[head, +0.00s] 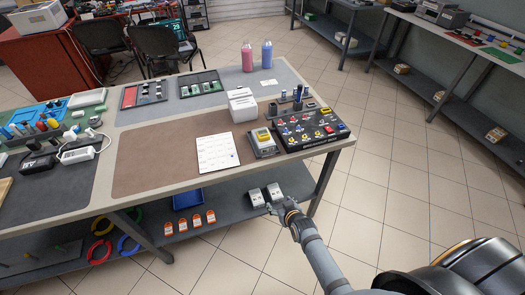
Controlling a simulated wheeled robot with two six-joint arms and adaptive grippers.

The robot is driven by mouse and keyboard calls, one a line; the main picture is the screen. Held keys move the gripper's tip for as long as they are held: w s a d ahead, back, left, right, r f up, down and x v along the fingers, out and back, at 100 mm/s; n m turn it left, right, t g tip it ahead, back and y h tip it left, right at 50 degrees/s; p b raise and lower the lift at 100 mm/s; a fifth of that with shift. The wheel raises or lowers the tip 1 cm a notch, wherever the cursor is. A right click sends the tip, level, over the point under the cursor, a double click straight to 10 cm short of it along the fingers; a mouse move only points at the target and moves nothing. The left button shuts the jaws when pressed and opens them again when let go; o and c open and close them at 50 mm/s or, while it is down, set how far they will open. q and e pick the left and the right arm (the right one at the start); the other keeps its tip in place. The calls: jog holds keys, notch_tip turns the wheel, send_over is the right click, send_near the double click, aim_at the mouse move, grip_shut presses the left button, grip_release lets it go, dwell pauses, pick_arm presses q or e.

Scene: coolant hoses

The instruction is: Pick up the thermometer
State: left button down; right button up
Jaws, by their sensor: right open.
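No object can be clearly told as the thermometer at this size. A small grey device with a yellow face (263,138) lies on the table near its right end, between a white box and a black panel. My right gripper (280,204) is open and empty. It is in front of the table's right end, below the tabletop, and appears close to two small grey-white items (264,195) on the lower shelf; whether it touches them I cannot tell. My left gripper is out of view.
The table (190,182) carries a white box (242,105), a white sheet (217,152), a black panel (312,128) of coloured parts, and two bottles (247,57) at the back. Orange-tagged items (196,219) stand on the lower shelf.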

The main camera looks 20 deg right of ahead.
jog(key=w+a+r+t+b, duration=0.1)
jog(key=w+r+t+b, duration=0.1)
jog(key=w+r, duration=0.4)
jog(key=t+b, duration=0.3)
jog(key=t, duration=0.1)
send_near(265, 138)
jog(key=w, duration=0.5)
jog(key=shift+w+a+f+p, duration=0.15)
jog(key=shift+p, duration=0.15)
jog(key=shift+w+f, duration=0.25)
jog(key=shift+w, duration=0.65)
jog(key=shift+w+f, duration=0.25)
jog(key=shift+w, duration=0.65)
jog(key=shift+w+f, duration=0.25)
jog(key=shift+w, duration=0.65)
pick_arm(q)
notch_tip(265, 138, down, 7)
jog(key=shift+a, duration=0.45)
pick_arm(e)
jog(key=shift+s+r, duration=0.1)
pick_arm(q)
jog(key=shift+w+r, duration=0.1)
pick_arm(e)
jog(key=c, duration=1.2)
jog(key=shift+c, duration=0.2)
